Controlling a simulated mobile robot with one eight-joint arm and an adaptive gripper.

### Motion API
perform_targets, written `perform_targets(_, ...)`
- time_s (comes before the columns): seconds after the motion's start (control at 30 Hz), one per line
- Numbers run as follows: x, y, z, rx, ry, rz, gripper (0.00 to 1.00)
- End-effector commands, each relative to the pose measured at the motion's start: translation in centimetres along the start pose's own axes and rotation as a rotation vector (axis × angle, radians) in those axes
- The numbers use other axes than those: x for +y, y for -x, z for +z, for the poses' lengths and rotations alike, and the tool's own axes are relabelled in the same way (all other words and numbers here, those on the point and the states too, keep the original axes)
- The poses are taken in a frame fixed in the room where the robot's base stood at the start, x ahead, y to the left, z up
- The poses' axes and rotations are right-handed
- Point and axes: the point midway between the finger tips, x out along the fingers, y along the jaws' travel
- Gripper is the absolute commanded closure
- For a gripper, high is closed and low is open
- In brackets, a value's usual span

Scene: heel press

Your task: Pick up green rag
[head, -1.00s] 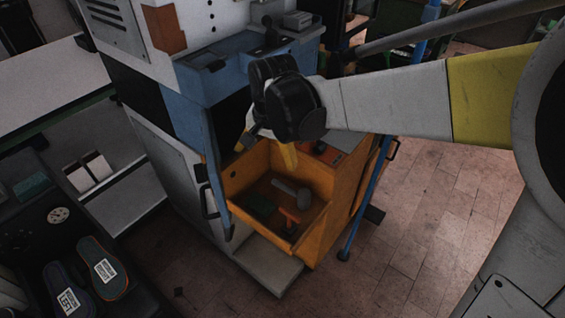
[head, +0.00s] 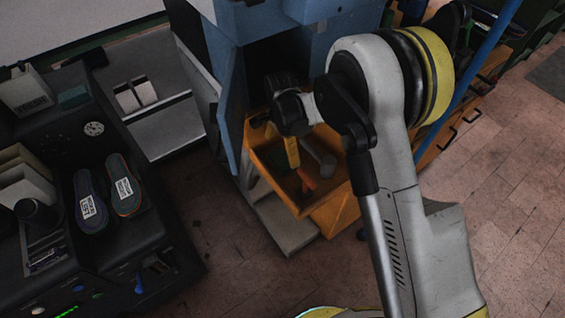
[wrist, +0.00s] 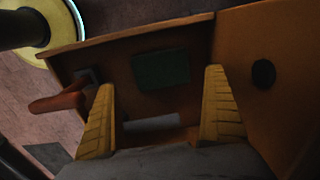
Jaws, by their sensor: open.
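The green rag (wrist: 162,69) lies flat in the orange drawer (wrist: 185,42), near its far wall in the wrist view. It looks dark green and roughly rectangular. In the head view my gripper (head: 291,152) is over the drawer. How high the fingertips are above the rag is hard to tell.
An orange-handled tool (wrist: 62,102) lies at the drawer's left in the wrist view. A grey hammer-like tool (head: 320,158) lies at the right of the drawer in the head view. Drawer walls surround the rag. Two insoles (head: 108,190) lie on the dark bench at left.

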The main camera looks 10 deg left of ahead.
Motion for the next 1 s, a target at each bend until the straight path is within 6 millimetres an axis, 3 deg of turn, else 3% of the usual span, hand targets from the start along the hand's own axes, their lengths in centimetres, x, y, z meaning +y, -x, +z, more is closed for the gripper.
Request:
perform_targets(0.4, -0.3, -5.4, 0.0, 0.0, 0.0, -0.001, 0.0)
perform_targets(0.67, -0.3, -5.6, 0.0, 0.0, 0.0, -0.001, 0.0)
perform_targets(0.8, -0.3, -5.6, 0.0, 0.0, 0.0, -0.001, 0.38)
perform_targets(1.0, -0.3, -5.6, 0.0, 0.0, 0.0, -0.001, 0.39)
